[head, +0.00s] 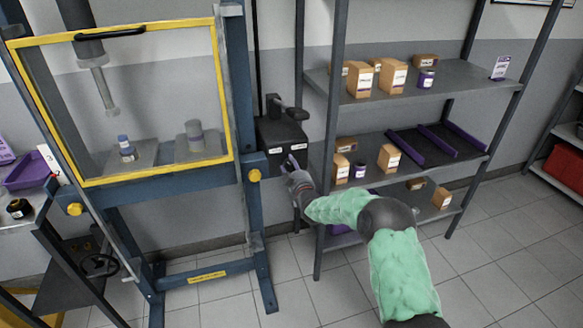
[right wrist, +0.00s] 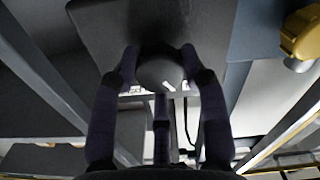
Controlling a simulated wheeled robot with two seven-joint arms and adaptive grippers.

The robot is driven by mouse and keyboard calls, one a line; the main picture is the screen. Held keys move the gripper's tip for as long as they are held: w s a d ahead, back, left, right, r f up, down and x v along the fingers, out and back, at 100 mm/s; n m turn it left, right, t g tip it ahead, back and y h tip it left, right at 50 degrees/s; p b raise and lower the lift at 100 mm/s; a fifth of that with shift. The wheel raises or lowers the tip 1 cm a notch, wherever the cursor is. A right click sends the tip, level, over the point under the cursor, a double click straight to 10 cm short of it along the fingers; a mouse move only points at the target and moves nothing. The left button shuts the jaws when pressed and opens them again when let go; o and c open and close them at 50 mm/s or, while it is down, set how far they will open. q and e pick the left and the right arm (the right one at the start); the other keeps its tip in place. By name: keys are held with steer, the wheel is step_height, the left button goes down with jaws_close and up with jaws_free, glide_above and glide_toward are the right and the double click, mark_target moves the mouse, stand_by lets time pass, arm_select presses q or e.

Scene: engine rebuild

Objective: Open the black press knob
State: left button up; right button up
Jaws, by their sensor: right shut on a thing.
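The blue press (head: 243,110) stands at left centre in the head view, with a dark box (head: 280,132) on its right side. My right gripper (head: 291,163) reaches the lower front of this box. In the right wrist view, a round black knob (right wrist: 160,73) sits between the fingers of my right gripper (right wrist: 160,62), which are shut on it. The knob has a small white mark. In the head view the gripper hides the knob. My left gripper is not in view.
The press has a yellow-framed clear guard (head: 225,90) with a black handle (head: 108,34). A yellow knob (head: 254,175) is on the press post beside the box. A grey shelf rack (head: 450,82) with small boxes stands close on the right. The tiled floor (head: 500,255) is open at lower right.

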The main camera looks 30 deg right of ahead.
steer(key=o, duration=0.9)
steer(key=shift+w+r, duration=0.15)
steer(key=shift+r, duration=0.45)
steer(key=shift+o, duration=1.2)
steer(key=shift+f, duration=0.35)
steer(key=shift+a, duration=0.1)
steer(key=v, duration=1.2)
steer(key=shift+f, duration=0.1)
